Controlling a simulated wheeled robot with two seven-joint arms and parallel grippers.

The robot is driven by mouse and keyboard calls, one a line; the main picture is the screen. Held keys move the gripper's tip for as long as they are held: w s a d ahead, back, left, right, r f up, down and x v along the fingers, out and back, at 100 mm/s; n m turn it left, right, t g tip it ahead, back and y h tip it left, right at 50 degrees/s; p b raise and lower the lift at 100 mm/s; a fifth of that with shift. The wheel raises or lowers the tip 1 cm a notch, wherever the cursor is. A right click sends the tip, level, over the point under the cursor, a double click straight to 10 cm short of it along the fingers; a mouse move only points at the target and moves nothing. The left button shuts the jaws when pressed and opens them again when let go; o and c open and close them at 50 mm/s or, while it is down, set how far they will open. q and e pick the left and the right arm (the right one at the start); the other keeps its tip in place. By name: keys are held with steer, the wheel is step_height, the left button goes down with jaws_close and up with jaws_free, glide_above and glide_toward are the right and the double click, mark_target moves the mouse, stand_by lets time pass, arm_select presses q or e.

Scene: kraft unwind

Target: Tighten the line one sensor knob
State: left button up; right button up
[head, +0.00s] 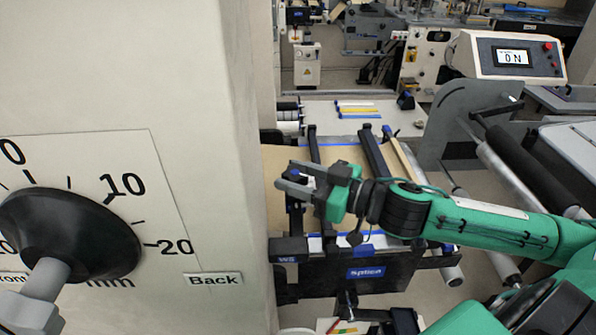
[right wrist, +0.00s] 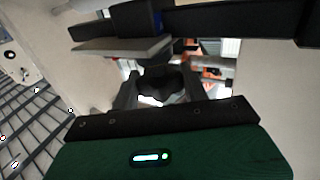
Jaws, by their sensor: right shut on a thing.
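The line one sensor knob is a black lobed knob (right wrist: 160,84), which shows in the right wrist view between my right gripper's fingers (right wrist: 161,92). In the head view my right gripper (head: 291,179) reaches in from the right to the brown web, near the edge of the pale column. It is shut on the knob, and its fingers hide much of it there. A dark and blue bit shows between the fingers. No marking on the knob can be read, so I cannot tell how tight it is. My left gripper is not in view.
The pale column (head: 240,110) stands close on the left. It carries a dial (head: 70,230) marked in mm and a "Back" label (head: 213,280). Black bars cross the brown web (head: 345,155). A control box (head: 512,57) reading "ON" stands at the upper right, above rollers.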

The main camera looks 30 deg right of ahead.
steer(key=shift+r+m+t+h+p, duration=0.3)
steer(key=shift+m+t+h+p, duration=0.15)
steer(key=shift+m+h+p, duration=0.4)
steer(key=shift+r+m+t+h+p, duration=0.25)
steer(key=shift+m+t+h+p, duration=0.25)
steer(key=shift+h+p, duration=0.55)
steer(key=shift+m+t+h+p, duration=0.35)
steer(key=shift+m+h+p, duration=0.2)
steer(key=shift+h+p, duration=0.1)
steer(key=shift+a+f+m+h+p, duration=0.15)
steer(key=shift+m+h+p, duration=0.45)
steer(key=shift+h, duration=0.65)
steer(key=shift+f+m+t+h, duration=0.1)
steer(key=shift+m+t+h, duration=0.3)
steer(key=shift+m+h, duration=1)
steer(key=shift+m+g+h+b, duration=0.4)
steer(key=shift+m+h+b, duration=0.45)
steer(key=shift+h, duration=1.35)
steer(key=shift+m+h, duration=0.55)
steer(key=shift+h, duration=0.05)
steer(key=o, duration=0.9)
steer(key=shift+s, duration=0.1)
steer(key=shift+a, duration=0.1)
